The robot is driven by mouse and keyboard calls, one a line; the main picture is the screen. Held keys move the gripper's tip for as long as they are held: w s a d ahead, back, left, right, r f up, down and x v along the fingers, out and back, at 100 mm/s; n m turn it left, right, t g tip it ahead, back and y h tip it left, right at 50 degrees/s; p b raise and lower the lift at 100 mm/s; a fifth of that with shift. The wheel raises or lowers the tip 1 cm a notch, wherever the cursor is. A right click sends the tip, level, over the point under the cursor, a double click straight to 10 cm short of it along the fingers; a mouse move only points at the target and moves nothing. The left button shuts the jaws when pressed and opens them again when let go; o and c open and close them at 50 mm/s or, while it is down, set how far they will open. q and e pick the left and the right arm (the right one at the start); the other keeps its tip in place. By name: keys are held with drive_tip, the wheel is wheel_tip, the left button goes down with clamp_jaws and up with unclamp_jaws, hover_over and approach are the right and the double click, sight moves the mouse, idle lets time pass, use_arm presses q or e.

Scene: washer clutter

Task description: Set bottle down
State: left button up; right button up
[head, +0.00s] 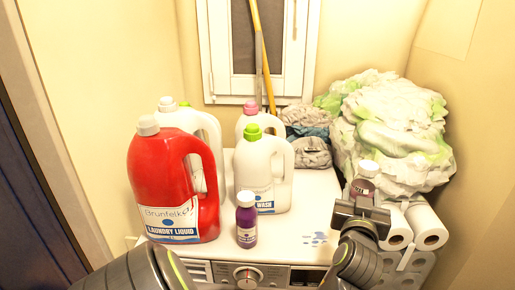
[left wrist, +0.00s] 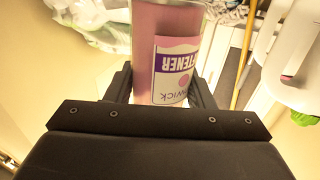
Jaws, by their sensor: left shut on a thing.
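The held bottle is small, with a pale cap and dark reddish body in the head view (head: 364,184). In the left wrist view it is pink with a softener label (left wrist: 176,62) that reads upside down. My left gripper (head: 361,198) is shut on it, at the right of the washer top, in front of the paper rolls and bagged bundle. The fingers show on both sides of the bottle in the left wrist view (left wrist: 160,85). Whether the bottle's base touches anything is hidden. My right gripper is not in view.
A washer (head: 290,222) bears a red detergent jug (head: 165,175), several white jugs (head: 262,165) and a purple bottle (head: 246,228). Its top is clear right of the purple bottle, except a blue spill (head: 315,238). Paper rolls (head: 428,228) and a bagged bundle (head: 395,125) stand right.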

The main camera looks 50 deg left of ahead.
use_arm(q)
drive_tip(key=s+a+n+g+y+b, duration=0.2)
drive_tip(key=a+n+g+y, duration=0.3)
drive_tip(key=n+g+y, duration=0.1)
drive_tip(key=shift+w+f, duration=0.15)
drive_tip(key=shift+f, duration=2.25)
drive_tip(key=shift+w+f, duration=0.1)
drive_tip(key=shift+f, duration=2.3)
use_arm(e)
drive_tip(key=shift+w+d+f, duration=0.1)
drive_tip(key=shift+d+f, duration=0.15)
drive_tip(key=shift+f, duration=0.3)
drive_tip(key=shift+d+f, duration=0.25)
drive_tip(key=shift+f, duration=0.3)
use_arm(q)
drive_tip(key=shift+f, duration=0.1)
drive_tip(key=o, duration=1.1)
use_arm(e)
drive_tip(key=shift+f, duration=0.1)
use_arm(q)
drive_tip(key=shift+o, duration=0.2)
